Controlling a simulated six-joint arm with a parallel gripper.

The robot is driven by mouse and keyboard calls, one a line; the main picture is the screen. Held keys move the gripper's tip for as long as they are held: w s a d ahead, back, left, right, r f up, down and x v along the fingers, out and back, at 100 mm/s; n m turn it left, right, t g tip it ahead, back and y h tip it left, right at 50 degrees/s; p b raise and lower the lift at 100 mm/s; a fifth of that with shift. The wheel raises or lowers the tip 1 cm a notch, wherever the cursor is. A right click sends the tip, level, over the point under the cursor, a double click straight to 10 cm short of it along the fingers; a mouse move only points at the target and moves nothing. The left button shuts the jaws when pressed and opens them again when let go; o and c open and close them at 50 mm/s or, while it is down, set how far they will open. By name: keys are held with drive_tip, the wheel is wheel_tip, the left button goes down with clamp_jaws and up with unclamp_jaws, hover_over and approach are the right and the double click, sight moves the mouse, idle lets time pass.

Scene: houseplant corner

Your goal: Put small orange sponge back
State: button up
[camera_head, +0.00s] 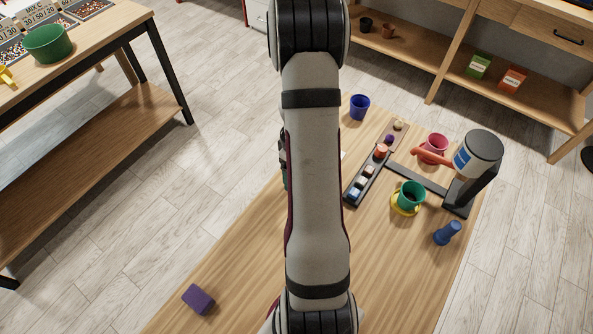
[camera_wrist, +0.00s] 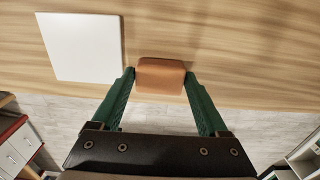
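In the wrist view, a small orange-brown sponge (camera_wrist: 160,76) lies between the fingertips of my gripper (camera_wrist: 160,74). The two green fingers press close against its left and right sides, and I see no clear gap. It shows against the wooden table near the table's edge; whether it touches the wood I cannot tell. In the head view my arm hides the sponge and nearly all of the gripper. A dark narrow rack (camera_head: 352,196) with several small coloured pieces stands right of my arm.
A white square (camera_wrist: 80,47) lies left of the sponge. The front-left is mostly bare.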

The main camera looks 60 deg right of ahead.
drive_tip(key=shift+o, duration=1.4)
drive_tip(key=shift+r, duration=0.1)
wheel_tip(320, 180, up, 12)
drive_tip(key=w+a+r+m, duration=0.15)
drive_tip(key=a+r, duration=0.35)
drive_tip(key=a, duration=0.5)
drive_tip(key=s+a+r+m, duration=0.1)
drive_tip(key=s+a, duration=0.2)
drive_tip(key=a, duration=0.4)
drive_tip(key=s+a+r+m+y, duration=0.1)
drive_tip(key=s+a, duration=0.3)
drive_tip(key=a, duration=0.3)
drive_tip(key=s+a+r+m, duration=0.1)
drive_tip(key=s+a+m, duration=0.1)
drive_tip(key=a, duration=0.5)
drive_tip(key=shift+s+r+y, duration=0.3)
drive_tip(key=shift+s+y, duration=0.1)
drive_tip(key=shift+s, duration=0.4)
